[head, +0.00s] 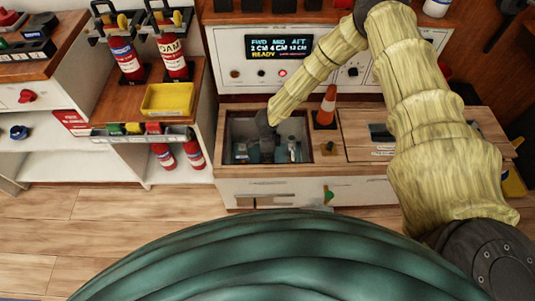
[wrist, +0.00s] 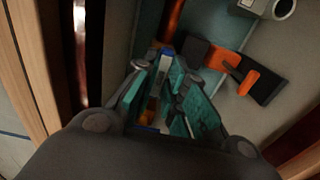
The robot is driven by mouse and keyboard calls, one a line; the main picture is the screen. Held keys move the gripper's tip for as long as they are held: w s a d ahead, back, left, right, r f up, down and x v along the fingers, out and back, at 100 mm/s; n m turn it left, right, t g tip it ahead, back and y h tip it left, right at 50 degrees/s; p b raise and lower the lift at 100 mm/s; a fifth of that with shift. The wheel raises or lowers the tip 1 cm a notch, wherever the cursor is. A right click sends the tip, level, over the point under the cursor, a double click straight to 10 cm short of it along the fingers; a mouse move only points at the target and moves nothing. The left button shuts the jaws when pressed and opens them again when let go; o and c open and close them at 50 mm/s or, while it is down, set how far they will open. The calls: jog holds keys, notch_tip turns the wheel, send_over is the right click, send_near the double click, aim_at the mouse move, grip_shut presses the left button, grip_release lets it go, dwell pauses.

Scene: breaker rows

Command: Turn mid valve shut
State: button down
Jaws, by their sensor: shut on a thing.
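My gripper (head: 266,133) reaches down into the open compartment (head: 226,145) in the wooden bench. In the wrist view my gripper (wrist: 163,75) has its teal-padded fingers around a small part with orange and blue on it. This looks like a valve handle, mostly hidden by the fingers, and I cannot read which valve it is. Just right of the fingertips is a black fitting with an orange lever (wrist: 232,58). Another short orange handle (wrist: 249,83) lies beside it. An orange-red bar (wrist: 172,22) runs upward behind the fingertips.
A wood wall (wrist: 32,70) of the compartment is close on the left in the wrist view. The panel display (head: 279,47) reads FWD 2 CM, MID 4 CM, AFT 13 CM, READY. A yellow tray (head: 168,99) is left.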

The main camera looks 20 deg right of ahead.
jog(key=shift+d, duration=0.15)
dwell(0.3)
jog(key=c, duration=1.5)
grip_release()
notch_tip(320, 180, up, 12)
jog(key=s+n+p, duration=0.1)
jog(key=s+n, duration=0.1)
jog(key=s, duration=0.1)
jog(key=s+d+f+n+h+p, duration=0.1)
jog(key=s+n, duration=0.1)
jog(key=s, duration=0.1)
jog(key=s+f+n+p, duration=0.1)
jog(key=s+n, duration=0.1)
jog(key=s, duration=0.1)
jog(key=shift+s+d+t+h, duration=0.15)
jog(key=shift+s+t+h, duration=0.15)
jog(key=shift+s+h, duration=0.1)
jog(key=s+r+n+p, duration=0.2)
jog(key=s+n, duration=0.3)
jog(key=s, duration=0.3)
jog(key=s+d+r+n+y+p, duration=0.1)
jog(key=s+r+n+p, duration=0.1)
jog(key=s+n, duration=0.3)
jog(key=s+d+r+n+p, duration=0.1)
jog(key=s+n, duration=0.4)
jog(key=s, duration=0.8)
jog(key=shift+r+y+p, duration=0.4)
jog(key=shift+r+p, duration=0.05)
jog(key=shift+r, duration=0.5)
